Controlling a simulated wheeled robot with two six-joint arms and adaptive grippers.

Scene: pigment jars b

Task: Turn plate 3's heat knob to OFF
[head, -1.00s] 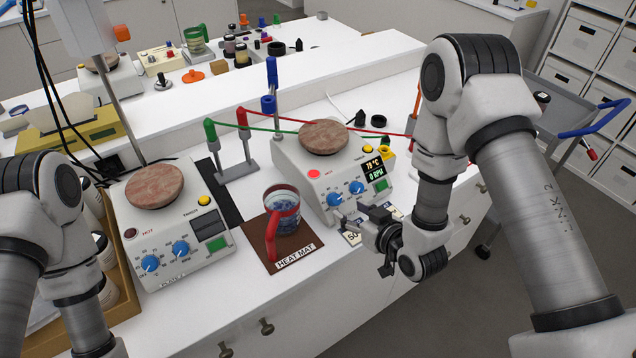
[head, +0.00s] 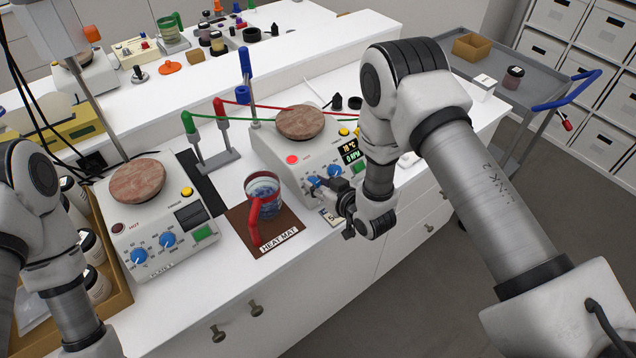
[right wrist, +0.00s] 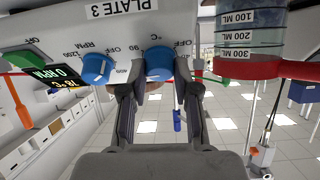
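Plate 3 (head: 271,153) is the white hotplate in the middle of the head view, with a round stone-coloured top. Its display reads about 78 °C and 0 RPM, and its red HOT light (head: 292,160) looks lit. Its blue heat knob (right wrist: 159,64) is marked °C in the right wrist view; the RPM knob (right wrist: 97,69) is beside it. My right gripper (right wrist: 160,72) is open, with one fingertip on each side of the heat knob. Contact is unclear. It also shows at the plate's front in the head view (head: 325,188). My left gripper is out of view.
A mug with a red handle (head: 256,222) stands on the brown heat mat (head: 282,237), left of my right gripper. Another hotplate (head: 158,219) stands at the left. A grey cart (head: 540,85) stands at the right.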

